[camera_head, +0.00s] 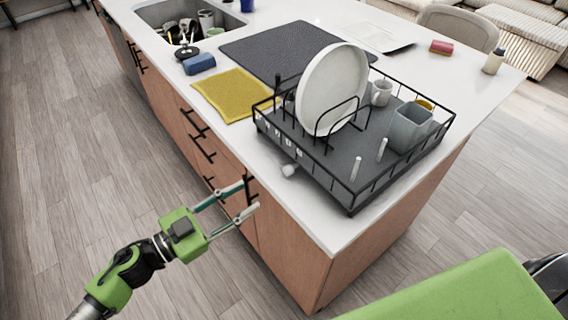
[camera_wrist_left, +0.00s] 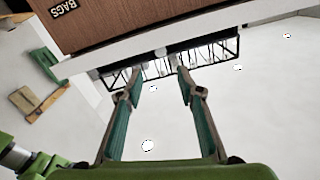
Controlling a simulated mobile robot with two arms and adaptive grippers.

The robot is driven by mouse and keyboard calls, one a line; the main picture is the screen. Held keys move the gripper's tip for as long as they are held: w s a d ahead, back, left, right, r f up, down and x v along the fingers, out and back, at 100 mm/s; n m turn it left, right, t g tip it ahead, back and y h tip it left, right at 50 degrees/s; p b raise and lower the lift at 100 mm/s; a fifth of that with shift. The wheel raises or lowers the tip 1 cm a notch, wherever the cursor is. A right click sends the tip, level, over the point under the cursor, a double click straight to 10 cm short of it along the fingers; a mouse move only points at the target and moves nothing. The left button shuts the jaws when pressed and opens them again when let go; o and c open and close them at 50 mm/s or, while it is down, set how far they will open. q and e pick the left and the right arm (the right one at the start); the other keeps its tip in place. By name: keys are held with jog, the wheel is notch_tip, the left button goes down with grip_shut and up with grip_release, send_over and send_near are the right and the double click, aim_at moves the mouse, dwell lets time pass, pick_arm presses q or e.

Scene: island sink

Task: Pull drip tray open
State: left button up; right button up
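A dark drip tray (camera_head: 340,160) forms the base of a black wire dish rack (camera_head: 440,143) on the white island top. A small pale spout (camera_head: 289,170) sticks out at its front left, over the counter edge. My left gripper (camera_head: 250,195) is open and empty, its green fingers pointing at the island's drawer side, below and left of the spout. In the left wrist view, my left gripper (camera_wrist_left: 161,70) has its fingertips apart just below the rack (camera_wrist_left: 210,52), with a round pale knob (camera_wrist_left: 161,51) between them. Contact cannot be told. My right gripper is not in view.
The rack holds a white plate (camera_head: 332,88), a white mug (camera_head: 381,92) and a grey cup (camera_head: 410,126). Drawer handles (camera_head: 203,148) protrude from the island front.

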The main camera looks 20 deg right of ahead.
pick_arm(q)
send_near(285, 172)
jog(key=d, duration=0.3)
jog(key=x, duration=0.2)
jog(key=w+p+x, duration=0.1)
jog(key=x, duration=0.2)
jog(key=shift+r, duration=0.1)
jog(key=shift+w+d, duration=0.1)
jog(key=shift+d, duration=0.25)
jog(key=shift+w+d, duration=0.1)
jog(key=shift+d, duration=0.15)
grip_shut()
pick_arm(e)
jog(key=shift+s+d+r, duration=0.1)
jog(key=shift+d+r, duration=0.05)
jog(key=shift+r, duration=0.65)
